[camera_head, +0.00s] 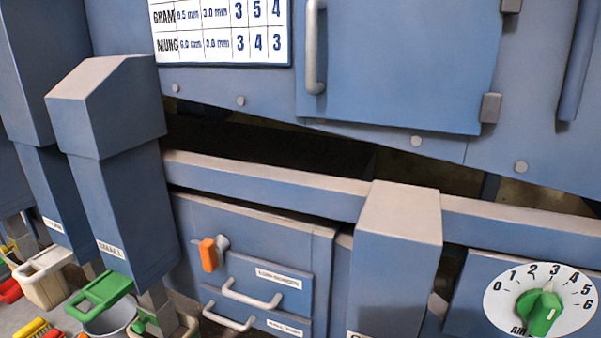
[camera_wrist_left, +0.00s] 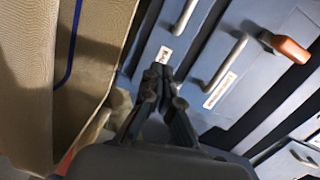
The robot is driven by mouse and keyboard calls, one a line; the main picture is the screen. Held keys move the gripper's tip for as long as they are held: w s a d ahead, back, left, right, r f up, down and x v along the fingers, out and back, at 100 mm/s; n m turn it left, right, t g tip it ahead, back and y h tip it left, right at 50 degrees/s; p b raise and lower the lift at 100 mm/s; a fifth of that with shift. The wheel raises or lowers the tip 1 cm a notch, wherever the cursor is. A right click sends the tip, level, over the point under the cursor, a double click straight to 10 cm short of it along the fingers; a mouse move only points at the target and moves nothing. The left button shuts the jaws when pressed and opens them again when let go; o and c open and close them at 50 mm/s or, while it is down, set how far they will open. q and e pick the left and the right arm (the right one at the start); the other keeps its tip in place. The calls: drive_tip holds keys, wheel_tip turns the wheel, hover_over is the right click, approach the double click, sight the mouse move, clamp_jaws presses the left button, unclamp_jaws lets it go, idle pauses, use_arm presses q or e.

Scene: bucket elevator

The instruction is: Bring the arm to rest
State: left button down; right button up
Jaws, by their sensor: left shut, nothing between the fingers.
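My left gripper (camera_wrist_left: 158,80) shows in the left wrist view with its two dark fingers together and nothing between them. It is in front of the blue drawer panel, and I cannot tell its distance from it. The drawer handle (camera_wrist_left: 224,74) and the orange lever (camera_wrist_left: 290,48) lie beyond and to the right of the fingers. Neither of my arms nor grippers shows in the head view, and my right gripper is in neither view.
In the head view, a panel holds an orange lever (camera_head: 209,254) and drawer handles (camera_head: 250,295). A green dial knob (camera_head: 539,312) is at the lower right. Blue chutes (camera_head: 125,205) stand at the left above bins (camera_head: 112,318). A tan surface (camera_wrist_left: 95,50) fills the left of the wrist view.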

use_arm(q)
drive_tip(key=s+a+n+g+y, duration=0.5)
drive_tip(key=s+a+n, duration=0.1)
drive_tip(key=n, duration=0.4)
drive_tip(key=s+d+r+n+g+h, duration=0.1)
drive_tip(key=s+n+g, duration=0.65)
drive_tip(key=s, duration=0.95)
wheel_tip(320, 180, down, 23)
drive_tip(key=g+p, duration=0.2)
drive_tip(key=p, duration=0.1)
drive_tip(key=s+a+f+p, duration=0.1)
drive_tip(key=s+a+f, duration=0.1)
drive_tip(key=s+f, duration=1.2)
drive_tip(key=s+g, duration=0.1)
drive_tip(key=s, duration=0.2)
drive_tip(key=shift+s+a+f+m+p, duration=0.25)
drive_tip(key=shift+s+a+m+p, duration=0.05)
drive_tip(key=shift+a+m+p, duration=0.05)
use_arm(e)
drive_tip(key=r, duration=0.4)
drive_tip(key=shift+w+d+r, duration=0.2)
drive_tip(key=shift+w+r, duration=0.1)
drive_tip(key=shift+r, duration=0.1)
